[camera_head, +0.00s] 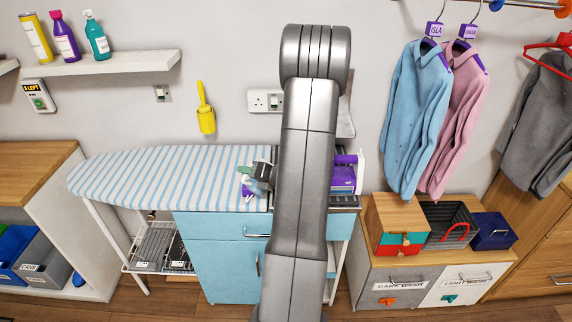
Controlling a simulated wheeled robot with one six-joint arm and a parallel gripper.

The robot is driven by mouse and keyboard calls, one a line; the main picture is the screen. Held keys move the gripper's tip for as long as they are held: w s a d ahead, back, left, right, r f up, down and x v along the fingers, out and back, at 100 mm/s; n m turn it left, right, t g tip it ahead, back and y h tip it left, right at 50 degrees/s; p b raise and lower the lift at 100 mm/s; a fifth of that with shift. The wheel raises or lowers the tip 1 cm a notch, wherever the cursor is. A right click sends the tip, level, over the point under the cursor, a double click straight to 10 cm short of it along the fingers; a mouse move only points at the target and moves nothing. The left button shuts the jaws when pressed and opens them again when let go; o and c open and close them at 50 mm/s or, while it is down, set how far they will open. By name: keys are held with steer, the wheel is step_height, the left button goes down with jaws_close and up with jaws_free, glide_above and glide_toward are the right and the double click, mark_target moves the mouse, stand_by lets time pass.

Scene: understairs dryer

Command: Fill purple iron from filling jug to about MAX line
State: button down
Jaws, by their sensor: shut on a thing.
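A purple thing with a purple bar on top and a white upright plate (343,178) stands at the right end of the striped ironing board (150,172), partly behind my arm; it looks like the purple iron. My gripper (258,174) is low over the board, left of my arm. It is shut on a small white, purple and green thing (247,189) at its left side. This may be the filling jug, but its shape is too small and covered to tell. The MAX line and any water level cannot be made out.
A wall socket (265,101) and a yellow hanging item (206,120) are above the board. A shelf (110,64) holds several bottles. Shirts (418,120) hang at right above the wash drawers (400,291). The board's left part is clear.

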mark_target(248, 181)
steer(key=shift+w+r, duration=0.1)
steer(key=shift+r, duration=0.1)
steer(key=shift+w+r+p, duration=0.15)
steer(key=shift+r+p, duration=0.1)
steer(key=shift+p, duration=0.15)
steer(key=shift+w+d+r+m+p, duration=0.15)
steer(key=shift+r+m+p, duration=0.25)
steer(key=shift+p, duration=0.55)
stand_by(2.4)
steer(key=shift+w+d+r+y+p, duration=0.1)
steer(key=shift+r+y+p, duration=0.2)
steer(key=shift+p, duration=0.15)
steer(key=shift+r+p, duration=0.2)
steer(key=shift+p, duration=0.15)
stand_by(0.8)
steer(key=shift+f, duration=0.1)
stand_by(0.3)
steer(key=shift+s+a+f+n+t+h+b, duration=0.25)
steer(key=shift+f+n+b, duration=0.25)
steer(key=shift+f+b, duration=0.8)
steer(key=shift+s+a+f+n+h+b, duration=0.3)
steer(key=shift+f+n+b, duration=0.35)
steer(key=shift+b, duration=1.1)
steer(key=shift+s+a+f+n+t+h+b, duration=0.1)
steer(key=shift+a+f+n+t+h+b, duration=0.2)
steer(key=shift+f+b, duration=1.05)
steer(key=shift+d+r, duration=0.1)
steer(key=shift+r, duration=0.15)
